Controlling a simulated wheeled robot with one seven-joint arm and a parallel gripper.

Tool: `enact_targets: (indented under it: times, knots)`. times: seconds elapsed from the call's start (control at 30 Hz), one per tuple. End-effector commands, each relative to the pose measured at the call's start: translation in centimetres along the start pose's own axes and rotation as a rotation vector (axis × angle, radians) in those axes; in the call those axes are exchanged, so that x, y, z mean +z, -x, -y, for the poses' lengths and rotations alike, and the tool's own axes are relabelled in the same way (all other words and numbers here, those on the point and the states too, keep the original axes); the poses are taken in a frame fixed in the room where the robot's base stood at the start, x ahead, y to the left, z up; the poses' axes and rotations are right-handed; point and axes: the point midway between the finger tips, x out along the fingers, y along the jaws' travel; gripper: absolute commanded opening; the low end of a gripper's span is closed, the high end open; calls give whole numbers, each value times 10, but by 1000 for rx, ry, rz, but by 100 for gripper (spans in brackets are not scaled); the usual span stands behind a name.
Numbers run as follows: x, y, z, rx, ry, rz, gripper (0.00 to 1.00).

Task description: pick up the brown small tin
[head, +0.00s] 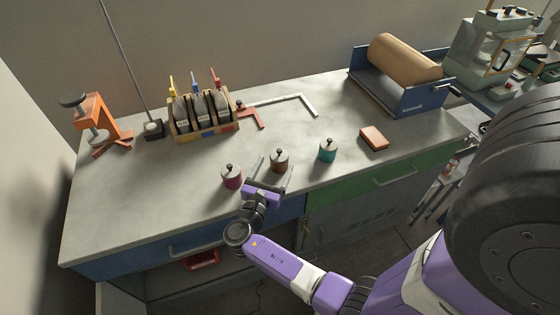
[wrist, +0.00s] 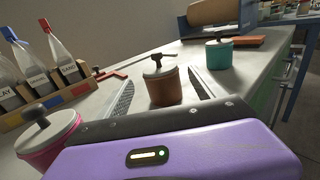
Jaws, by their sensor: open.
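The brown small tin (head: 279,162) stands upright near the front edge of the bench, with a pale lid and a dark knob. In the wrist view the brown tin (wrist: 164,85) sits ahead of my gripper, in the gap between the two fingers. My gripper (head: 272,172) is open and low over the bench front. Its fingers also show in the wrist view (wrist: 158,94), one each side of the tin with space between. I cannot tell whether the fingertips reach the tin's sides.
A magenta tin (head: 232,177) stands close left of my gripper, and a teal tin (head: 327,151) stands to the right. A brick-red block (head: 374,138) lies further right. Behind are a bottle rack (head: 205,128), a metal square (head: 300,101) and a paper roll holder (head: 425,98). An orange clamp (head: 98,125) stands far left.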

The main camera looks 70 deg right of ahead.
Motion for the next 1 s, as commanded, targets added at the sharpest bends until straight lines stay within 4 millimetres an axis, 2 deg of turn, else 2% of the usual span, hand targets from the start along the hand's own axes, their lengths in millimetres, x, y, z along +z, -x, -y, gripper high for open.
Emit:
enact_targets:
  times: [0.3,0.6,0.67,1.0]
  knots:
    - [3,-42,3,-3,1,0,78]
    - [2,-46,2,0,0,-1,78]
    - [2,-46,2,0,0,-1,68]
    - [2,-46,2,0,0,0,4]
